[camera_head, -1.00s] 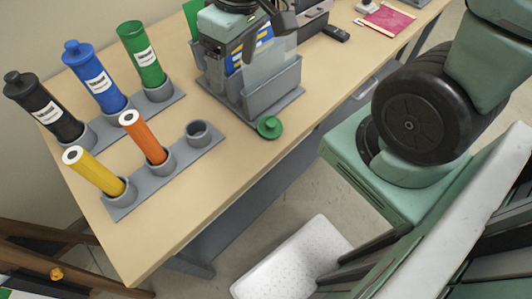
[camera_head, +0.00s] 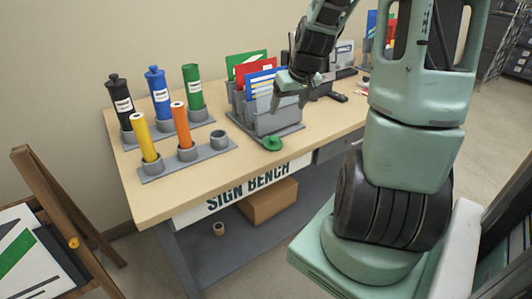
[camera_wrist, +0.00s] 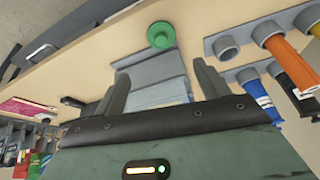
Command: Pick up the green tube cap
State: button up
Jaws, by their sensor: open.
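The green tube cap (camera_head: 271,143) lies on the bench top near its front edge, just in front of the grey sign holder. It is a round disc with a raised knob. In the wrist view the cap (camera_wrist: 160,36) is at the top centre, beyond the fingertips and roughly in line with the gap between them. My gripper (camera_head: 289,100) is in front of and over the sign holder, above and apart from the cap. In the wrist view my gripper (camera_wrist: 160,82) has its two fingers spread wide, with nothing held between them.
The grey sign holder (camera_head: 277,121) with coloured sheets stands right behind the cap. To its left, a front rack (camera_head: 162,173) holds yellow and orange tubes and has an empty cup (camera_head: 219,139). Capped black, blue and green tubes stand behind. A black handheld object (camera_head: 337,96) lies to the right.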

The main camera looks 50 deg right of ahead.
send_near(275, 139)
jog(key=x, duration=0.5)
jog(key=shift+w+d, duration=0.1)
jog(key=shift+p+x, duration=0.55)
jog(key=shift+x, duration=2.1)
jog(key=c, duration=0.7)
